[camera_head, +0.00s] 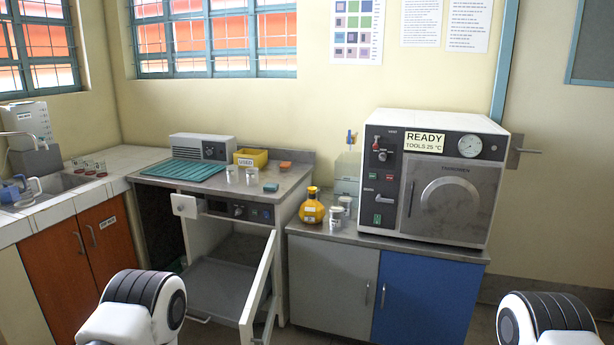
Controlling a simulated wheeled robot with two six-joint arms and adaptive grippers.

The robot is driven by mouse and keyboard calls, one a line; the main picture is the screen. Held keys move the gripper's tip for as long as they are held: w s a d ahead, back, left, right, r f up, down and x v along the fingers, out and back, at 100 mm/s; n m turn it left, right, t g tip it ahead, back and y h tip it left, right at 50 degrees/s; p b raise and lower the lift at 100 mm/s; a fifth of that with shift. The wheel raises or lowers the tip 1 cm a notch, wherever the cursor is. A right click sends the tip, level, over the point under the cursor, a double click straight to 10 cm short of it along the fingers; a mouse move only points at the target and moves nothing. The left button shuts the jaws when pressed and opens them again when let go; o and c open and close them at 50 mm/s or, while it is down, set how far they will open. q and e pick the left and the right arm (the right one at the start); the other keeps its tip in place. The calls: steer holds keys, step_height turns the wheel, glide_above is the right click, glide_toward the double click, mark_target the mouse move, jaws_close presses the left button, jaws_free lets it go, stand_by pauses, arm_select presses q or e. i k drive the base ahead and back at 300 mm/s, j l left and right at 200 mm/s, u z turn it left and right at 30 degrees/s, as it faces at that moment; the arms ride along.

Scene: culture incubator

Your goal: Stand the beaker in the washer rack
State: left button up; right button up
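Two small clear glass vessels, possibly beakers, stand upright on the grey steel worktop: one glass vessel (232,174) and another beside it (251,176). Two more clear containers, one (336,217) in front of the other (346,204), stand on the cabinet to the right; I cannot tell which vessel is the task's beaker. An under-counter machine, possibly the washer, has its door (257,290) swung open. A flat grey surface (225,282) shows low inside it, and I cannot make out rack details. Both my grippers are out of view; only arm parts show at the bottom.
A green ribbed mat or rack (184,172), a yellow bin (250,157) and a teal block (271,187) sit on the worktop. An orange-yellow bottle (312,206) and a large autoclave-like machine (432,178) stand right. A sink (52,188) is left. The open door juts forward.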

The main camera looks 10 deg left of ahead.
mark_target(217, 301)
steer(key=i+j+z, duration=0.15)
steer(key=z, duration=0.35)
steer(key=j+z, duration=0.5)
steer(key=i+j+z, duration=0.1)
steer(key=j+z, duration=0.15)
steer(key=z, duration=0.25)
steer(key=j+z, duration=0.3)
steer(key=z, duration=0.15)
steer(key=k+j+z, duration=0.1)
steer(key=j+z, duration=0.2)
steer(key=z, duration=0.2)
